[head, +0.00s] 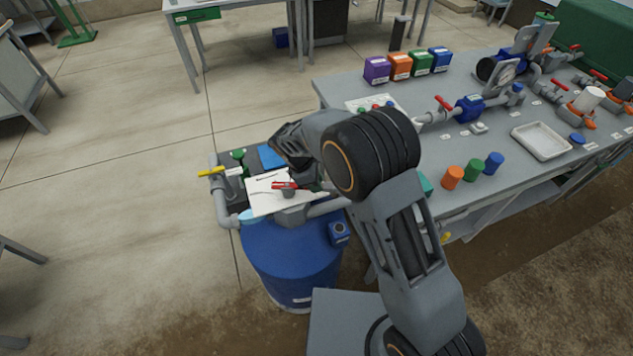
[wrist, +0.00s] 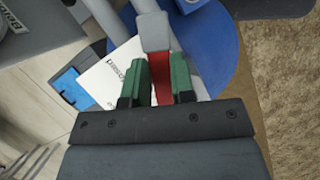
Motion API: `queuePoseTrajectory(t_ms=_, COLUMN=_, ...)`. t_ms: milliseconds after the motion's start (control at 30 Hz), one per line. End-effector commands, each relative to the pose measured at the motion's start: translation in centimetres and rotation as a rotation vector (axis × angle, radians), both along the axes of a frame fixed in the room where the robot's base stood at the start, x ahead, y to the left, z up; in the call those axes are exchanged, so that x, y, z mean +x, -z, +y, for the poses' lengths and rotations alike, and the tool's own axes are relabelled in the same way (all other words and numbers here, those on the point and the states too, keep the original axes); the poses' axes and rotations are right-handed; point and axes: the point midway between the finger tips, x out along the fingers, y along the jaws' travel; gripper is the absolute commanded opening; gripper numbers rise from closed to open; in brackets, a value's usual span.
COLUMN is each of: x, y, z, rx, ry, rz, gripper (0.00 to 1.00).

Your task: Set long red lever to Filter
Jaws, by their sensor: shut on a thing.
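The long red lever (head: 285,185) sits on a grey valve body above the blue barrel, in front of a white label plate (head: 262,204). In the wrist view the red lever (wrist: 160,76) lies between the green-padded fingers of my gripper (wrist: 166,84), which is shut on it. The white plate (wrist: 110,72) shows to the left of the fingers with printed words too small to read for sure. In the head view my arm hides most of the gripper and part of the lever.
A yellow-handled valve (head: 211,172) and a green-handled valve (head: 238,155) stand left of the plate. The blue barrel (head: 290,262) is below. The grey bench (head: 420,150) on the right holds pipes, a tray (head: 541,141) and coloured containers. Floor to the left is open.

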Motion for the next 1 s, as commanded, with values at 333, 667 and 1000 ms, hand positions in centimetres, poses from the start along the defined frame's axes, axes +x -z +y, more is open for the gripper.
queuePoseTrajectory(t_ms=333, x=0.1, y=0.0, z=0.0, rx=0.001, ry=-0.004, rz=-0.001, gripper=0.45)
queuePoseTrajectory(t_ms=667, x=0.1, y=-0.3, z=0.1, rx=0.001, ry=-0.001, rz=-0.002, gripper=0.49)
queuePoseTrajectory(t_ms=1000, x=-0.1, y=-5.4, z=2.3, rx=0.004, ry=-0.002, rz=-0.005, gripper=0.49)
